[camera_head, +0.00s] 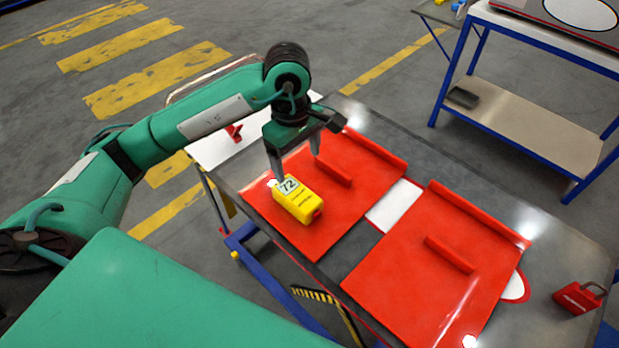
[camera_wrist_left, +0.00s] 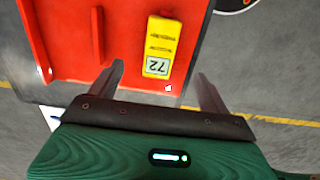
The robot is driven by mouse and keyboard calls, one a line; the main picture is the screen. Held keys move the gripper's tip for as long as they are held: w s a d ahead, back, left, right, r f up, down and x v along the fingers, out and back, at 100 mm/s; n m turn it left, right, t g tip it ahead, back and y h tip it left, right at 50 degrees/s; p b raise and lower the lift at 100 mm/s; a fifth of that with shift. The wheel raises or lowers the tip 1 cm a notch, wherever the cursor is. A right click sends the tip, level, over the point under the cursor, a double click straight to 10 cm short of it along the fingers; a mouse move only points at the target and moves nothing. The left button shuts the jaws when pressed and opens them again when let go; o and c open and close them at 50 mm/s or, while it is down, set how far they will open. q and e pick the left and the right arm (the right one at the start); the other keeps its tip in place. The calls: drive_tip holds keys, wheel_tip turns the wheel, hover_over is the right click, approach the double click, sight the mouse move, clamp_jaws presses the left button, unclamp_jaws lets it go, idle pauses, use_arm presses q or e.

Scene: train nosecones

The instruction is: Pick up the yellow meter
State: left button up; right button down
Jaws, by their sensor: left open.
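The yellow meter (camera_head: 298,201) lies on the left red panel (camera_head: 335,222) near its front-left edge. It has a white label reading 72 and a red patch at one end. My left gripper (camera_head: 296,167) is open and empty, its fingers pointing down above and just behind the meter. In the left wrist view the meter (camera_wrist_left: 158,46) lies ahead of the fingertips, between the lines of the two open fingers (camera_wrist_left: 160,72). I cannot tell the exact height of the fingertips over it. My right gripper is not in view.
A second red panel (camera_head: 400,285) with a raised bar lies to the right on the dark table (camera_head: 557,240). A red box with a handle (camera_head: 578,297) stands at the table's right. A blue-framed shelf cart (camera_head: 530,118) stands behind. The grey floor has yellow stripes.

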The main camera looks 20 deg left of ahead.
use_arm(q)
drive_tip(key=a, duration=0.1)
drive_tip(key=p, duration=0.2)
hover_over(296, 193)
drive_tip(key=shift+y, duration=0.4)
drive_tip(key=f, duration=0.5)
drive_tip(key=shift+w+a+f, duration=0.1)
drive_tip(key=shift+a+f, duration=0.1)
drive_tip(key=shift+f, duration=1.1)
drive_tip(key=shift+f+p, duration=0.15)
drive_tip(key=shift+p, duration=0.2)
drive_tip(key=shift+d+f+p, duration=0.1)
drive_tip(key=shift+f+p, duration=0.2)
drive_tip(key=shift+p, duration=0.1)
drive_tip(key=f+p, duration=0.2)
drive_tip(key=f, duration=0.1)
drive_tip(key=shift+d, duration=0.2)
drive_tip(key=shift+f, duration=0.75)
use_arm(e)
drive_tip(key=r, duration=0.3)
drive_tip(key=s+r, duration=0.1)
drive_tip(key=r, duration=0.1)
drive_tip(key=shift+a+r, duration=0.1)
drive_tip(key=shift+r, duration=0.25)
